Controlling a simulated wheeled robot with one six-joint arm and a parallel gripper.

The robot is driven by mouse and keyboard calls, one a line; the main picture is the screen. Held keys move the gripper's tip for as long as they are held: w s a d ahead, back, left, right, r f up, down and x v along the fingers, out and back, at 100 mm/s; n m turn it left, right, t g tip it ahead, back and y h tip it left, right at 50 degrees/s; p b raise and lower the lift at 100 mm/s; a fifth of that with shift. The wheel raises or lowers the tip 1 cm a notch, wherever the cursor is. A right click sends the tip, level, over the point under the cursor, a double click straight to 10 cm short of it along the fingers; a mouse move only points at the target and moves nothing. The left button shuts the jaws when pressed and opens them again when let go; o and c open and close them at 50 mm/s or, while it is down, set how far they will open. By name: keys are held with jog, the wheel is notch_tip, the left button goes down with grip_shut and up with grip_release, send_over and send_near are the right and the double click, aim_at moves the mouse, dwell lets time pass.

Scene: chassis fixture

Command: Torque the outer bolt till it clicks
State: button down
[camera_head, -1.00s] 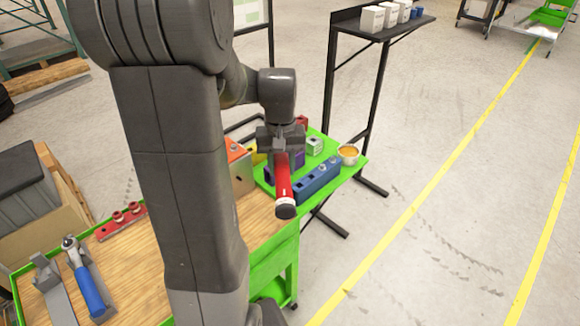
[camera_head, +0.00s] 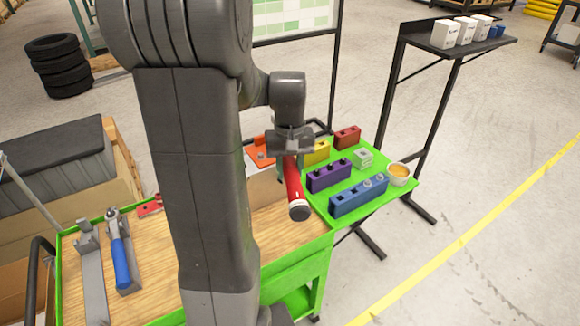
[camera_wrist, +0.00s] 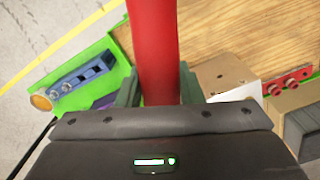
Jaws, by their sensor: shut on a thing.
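My gripper (camera_head: 290,150) is shut on the red handle (camera_head: 296,188) of a tool, which hangs tilted in front of the green tray. The handle ends in a dark cap with a pale ring. In the wrist view the red handle (camera_wrist: 152,50) runs up between the fingers (camera_wrist: 158,90) and out of the picture. The tool's working end is not visible. A red bar (camera_wrist: 290,83) with red round fittings shows in the wrist view. I cannot tell which bolt is the outer one.
A blue-handled tool (camera_head: 121,262) rests in a grey holder on the wooden cart top (camera_head: 160,270). A black stand (camera_head: 425,80) stands behind.

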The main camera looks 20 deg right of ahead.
jog(key=shift+f+b, duration=1.65)
jog(key=shift+f, duration=0.65)
jog(key=shift+f+b, duration=0.65)
jog(key=shift+f, duration=0.45)
jog(key=shift+a, duration=0.15)
jog(key=shift+w+a+m, duration=0.15)
jog(key=shift+a+m, duration=0.25)
jog(key=shift+a, duration=0.2)
jog(key=shift+a, duration=0.1)
jog(key=shift+a, duration=0.1)
jog(key=shift+w+a+m, duration=0.25)
jog(key=shift+a+m, duration=0.15)
jog(key=shift+a, duration=0.15)
jog(key=shift+w+a, duration=0.1)
jog(key=shift+a, duration=0.1)
